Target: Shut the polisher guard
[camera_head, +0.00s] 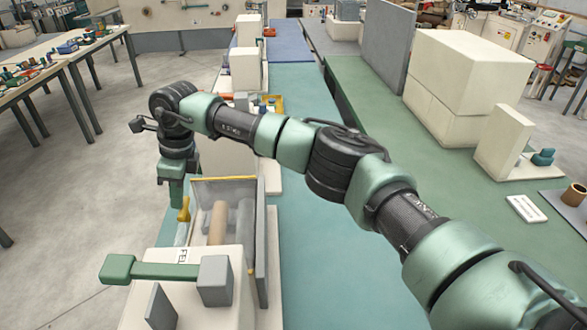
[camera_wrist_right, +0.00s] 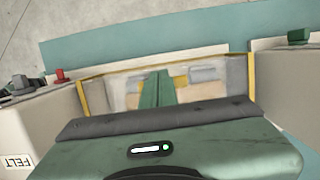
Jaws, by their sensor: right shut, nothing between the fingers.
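The guard's yellow edging also shows in the wrist view (camera_wrist_right: 251,78). I cannot tell how far the guard is swung. My right gripper (camera_head: 177,200) is shut and empty, pointing down at the left of the guard. In the wrist view its green fingers (camera_wrist_right: 157,90) overlap the framed bay. Contact is unclear. My left gripper is not in view.
More cream machines line the bench behind. The teal strip (camera_head: 305,250) to the right is clear beneath my arm.

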